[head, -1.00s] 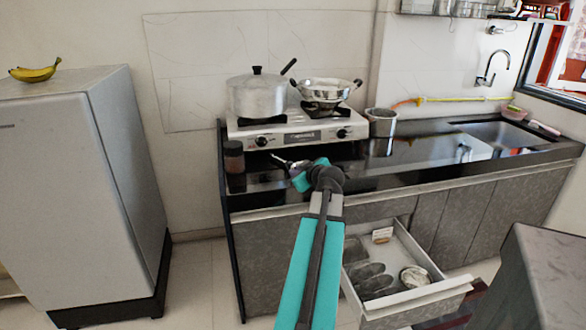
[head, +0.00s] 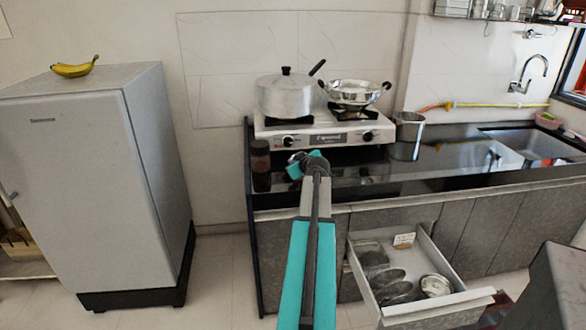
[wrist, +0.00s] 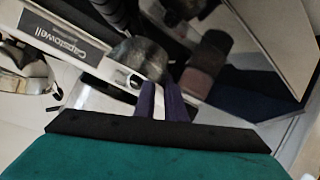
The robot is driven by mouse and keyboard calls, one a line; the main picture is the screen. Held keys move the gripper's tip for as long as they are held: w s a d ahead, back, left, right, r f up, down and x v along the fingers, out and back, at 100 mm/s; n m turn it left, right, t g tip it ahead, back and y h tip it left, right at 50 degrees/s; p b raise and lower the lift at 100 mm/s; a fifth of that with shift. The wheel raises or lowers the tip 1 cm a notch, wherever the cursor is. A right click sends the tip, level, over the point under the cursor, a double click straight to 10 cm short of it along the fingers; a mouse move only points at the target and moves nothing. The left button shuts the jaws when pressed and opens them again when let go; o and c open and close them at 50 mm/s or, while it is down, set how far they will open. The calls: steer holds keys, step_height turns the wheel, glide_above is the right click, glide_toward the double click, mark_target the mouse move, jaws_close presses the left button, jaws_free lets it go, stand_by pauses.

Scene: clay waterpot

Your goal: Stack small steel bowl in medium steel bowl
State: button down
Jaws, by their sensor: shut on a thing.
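My gripper (head: 299,163) is over the front of the black counter, just right of a brown jar. In the wrist view its dark fingers (wrist: 163,98) are shut on a rounded, shiny grey thing that looks like the small steel bowl (wrist: 138,62). Only part of it shows, and in the head view it is mostly hidden by the gripper. A shiny round bowl (head: 436,285) lies in the open drawer at the lower right. I cannot tell whether it is the medium steel bowl.
The stove (head: 325,132) carries a lidded pot (head: 285,97) and a two-handled steel pan (head: 355,93). The brown jar (head: 260,166) stands left of my gripper, and a steel tumbler (head: 408,134) right of the stove. The open drawer (head: 440,310) juts out below. A fridge (head: 110,170) stands left.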

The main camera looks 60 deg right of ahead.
steer(key=shift+w+d, duration=0.15)
steer(key=shift+w, duration=0.2)
steer(key=shift+f, duration=0.1)
steer(key=shift+f, duration=1.65)
steer(key=c, duration=1.8)
jaws_free()
steer(key=shift+s, duration=0.1)
